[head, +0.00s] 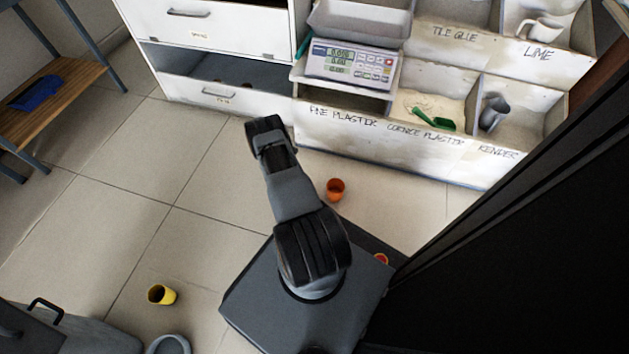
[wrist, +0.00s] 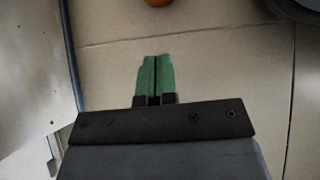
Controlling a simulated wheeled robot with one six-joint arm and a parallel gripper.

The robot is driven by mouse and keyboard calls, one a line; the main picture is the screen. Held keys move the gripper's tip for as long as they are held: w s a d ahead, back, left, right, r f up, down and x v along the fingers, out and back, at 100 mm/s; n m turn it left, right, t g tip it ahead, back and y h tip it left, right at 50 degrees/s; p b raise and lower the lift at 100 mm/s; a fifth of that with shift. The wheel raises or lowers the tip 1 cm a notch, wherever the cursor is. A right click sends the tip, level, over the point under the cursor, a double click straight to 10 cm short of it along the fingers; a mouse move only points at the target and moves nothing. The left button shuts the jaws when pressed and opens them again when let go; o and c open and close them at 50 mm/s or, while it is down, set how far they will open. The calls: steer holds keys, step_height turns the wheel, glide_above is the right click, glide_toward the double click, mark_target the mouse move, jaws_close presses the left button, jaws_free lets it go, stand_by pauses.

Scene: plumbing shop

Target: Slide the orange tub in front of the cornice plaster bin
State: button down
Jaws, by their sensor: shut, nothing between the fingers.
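The orange tub (head: 335,188) stands on the tiled floor, to the right of my arm and a little out from the bin unit. It is below and left of the cornice plaster bin (head: 462,112), which holds pale powder and a green scoop. Only the tub's edge shows at the top of the wrist view (wrist: 158,2). My gripper (wrist: 155,58) has green fingers, closed together and empty, over bare floor and apart from the tub. In the head view my arm hides the fingers.
The fine plaster bin, under a scale (head: 350,65), is left of the cornice bin; the render bin (head: 520,115) is right. White drawers (head: 225,95) stand left of the bins. A yellow tub (head: 162,294) is on the floor at lower left. A dark panel (head: 530,240) blocks the right.

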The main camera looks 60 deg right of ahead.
steer(key=b+x, duration=0.2)
steer(key=x, duration=0.8)
steer(key=shift+s+f, duration=0.15)
steer(key=shift+f, duration=0.2)
steer(key=shift+s+d+r, duration=0.1)
steer(key=shift+s+d, duration=0.1)
steer(key=shift+s, duration=0.3)
steer(key=shift+s+d+r, duration=0.1)
steer(key=shift+s+d, duration=0.05)
steer(key=shift+s, duration=0.35)
steer(key=shift+s+d+b, duration=0.3)
steer(key=shift+s, duration=0.55)
